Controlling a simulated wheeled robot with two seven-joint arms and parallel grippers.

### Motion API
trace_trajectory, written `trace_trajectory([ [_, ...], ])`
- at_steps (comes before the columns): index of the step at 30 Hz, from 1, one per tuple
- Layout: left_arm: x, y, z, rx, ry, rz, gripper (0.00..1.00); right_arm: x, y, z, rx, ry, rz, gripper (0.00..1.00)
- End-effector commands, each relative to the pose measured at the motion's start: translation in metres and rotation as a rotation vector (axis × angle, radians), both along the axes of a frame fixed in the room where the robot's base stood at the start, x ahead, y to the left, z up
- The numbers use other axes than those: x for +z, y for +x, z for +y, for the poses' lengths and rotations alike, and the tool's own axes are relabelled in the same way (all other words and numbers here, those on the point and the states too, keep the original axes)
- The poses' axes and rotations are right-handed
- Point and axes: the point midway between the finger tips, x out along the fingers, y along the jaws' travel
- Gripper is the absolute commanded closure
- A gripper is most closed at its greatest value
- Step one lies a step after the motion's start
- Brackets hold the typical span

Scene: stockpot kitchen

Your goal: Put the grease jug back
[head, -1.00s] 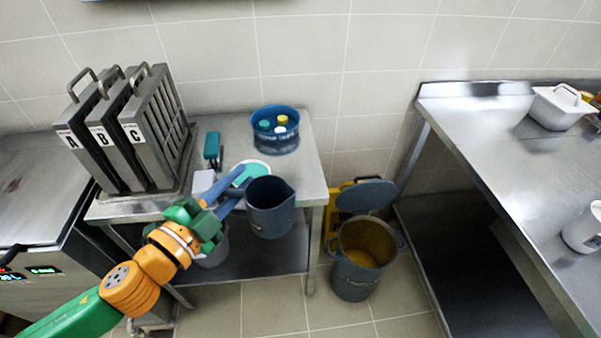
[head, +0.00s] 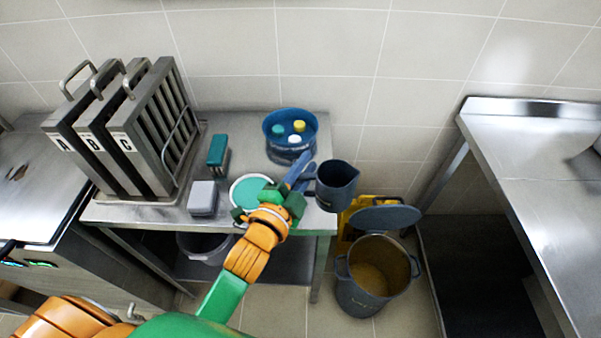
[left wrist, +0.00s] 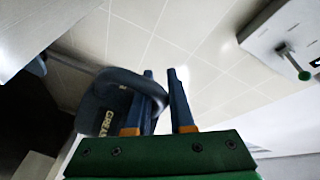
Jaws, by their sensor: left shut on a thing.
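The grease jug (head: 337,188) is dark blue-grey, with an open top and a pouring lip, and looks roughly upright in the head view. My left gripper (head: 305,174) is shut on its handle, to the left of the jug. The jug is at the right end of the small steel table (head: 240,124); I cannot tell its height over the table edge. In the left wrist view the jug (left wrist: 98,112), with part of its lettering, lies left of my left gripper's fingers (left wrist: 165,95), its handle looping by the left finger. My right gripper is out of view.
On the table stand a blue tub (head: 290,146) with several bottles, a round teal-topped item (head: 250,190), a grey box (head: 203,197) and a rack of panels marked A, B, C (head: 122,165). A stockpot (head: 358,302) with yellowish contents stands on the floor below right, its lid (head: 385,218) raised.

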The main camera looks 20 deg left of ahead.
Motion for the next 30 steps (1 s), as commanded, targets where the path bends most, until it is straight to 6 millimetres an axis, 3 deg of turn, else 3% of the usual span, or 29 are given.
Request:
trace_trajectory([
  [3,-0.015,0.029,0.028,0.002,0.007,-0.001,1.00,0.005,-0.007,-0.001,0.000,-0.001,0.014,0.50],
  [7,-0.052,0.048,0.048,0.001,0.001,0.000,1.00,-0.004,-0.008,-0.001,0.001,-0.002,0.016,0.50],
  [13,-0.078,0.064,0.063,0.000,-0.001,-0.002,1.00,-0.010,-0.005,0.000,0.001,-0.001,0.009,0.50],
  [18,-0.106,0.064,0.064,0.001,-0.004,0.000,1.00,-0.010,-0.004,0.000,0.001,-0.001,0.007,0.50],
  [29,-0.112,0.064,0.064,-0.001,-0.001,-0.002,1.00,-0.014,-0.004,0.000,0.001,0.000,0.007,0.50],
  [30,-0.113,0.064,0.064,-0.001,-0.001,0.000,0.76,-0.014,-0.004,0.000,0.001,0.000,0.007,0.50],
])
